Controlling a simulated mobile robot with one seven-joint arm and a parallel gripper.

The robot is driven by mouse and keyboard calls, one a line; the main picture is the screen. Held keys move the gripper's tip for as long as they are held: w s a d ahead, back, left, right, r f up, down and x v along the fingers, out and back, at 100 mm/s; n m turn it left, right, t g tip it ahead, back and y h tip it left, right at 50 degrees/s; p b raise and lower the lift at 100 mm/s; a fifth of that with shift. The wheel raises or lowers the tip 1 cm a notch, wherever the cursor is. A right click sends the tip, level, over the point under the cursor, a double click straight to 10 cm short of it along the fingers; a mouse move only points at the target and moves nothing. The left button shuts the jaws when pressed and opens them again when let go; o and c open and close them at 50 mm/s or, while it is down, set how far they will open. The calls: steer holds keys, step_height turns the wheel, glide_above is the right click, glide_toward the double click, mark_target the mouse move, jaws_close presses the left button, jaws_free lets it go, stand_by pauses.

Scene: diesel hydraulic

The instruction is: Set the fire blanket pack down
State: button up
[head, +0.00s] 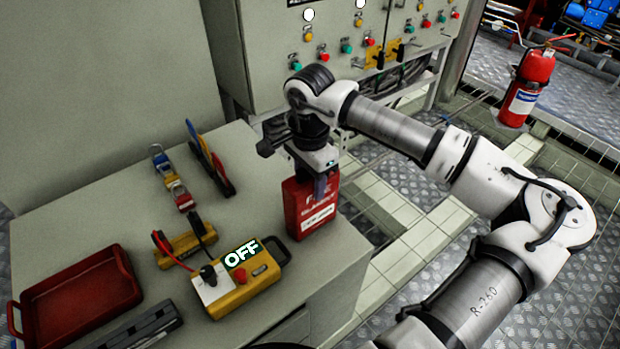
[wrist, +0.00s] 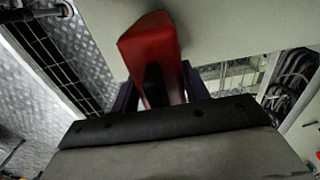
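The fire blanket pack (head: 312,208) is a red, upright flat pack with white lettering. It is at the right edge of the grey bench top (head: 110,220). My gripper (head: 321,184) is above it, pointing down, with its fingers around the pack's upper part. In the wrist view the red pack (wrist: 150,42) runs between the dark fingers of my gripper (wrist: 158,88), which look shut on it. I cannot tell whether the pack's bottom touches the bench top or hangs just above it.
A yellow box (head: 245,285) marked OFF stands close left of the pack. A control cabinet (head: 330,60) stands behind. A fire extinguisher (head: 527,88) is at the right.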

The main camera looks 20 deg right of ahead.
steer(key=o, duration=0.4)
step_height(320, 180, up, 12)
steer(key=shift+r+p, duration=0.15)
steer(key=shift+p, duration=0.85)
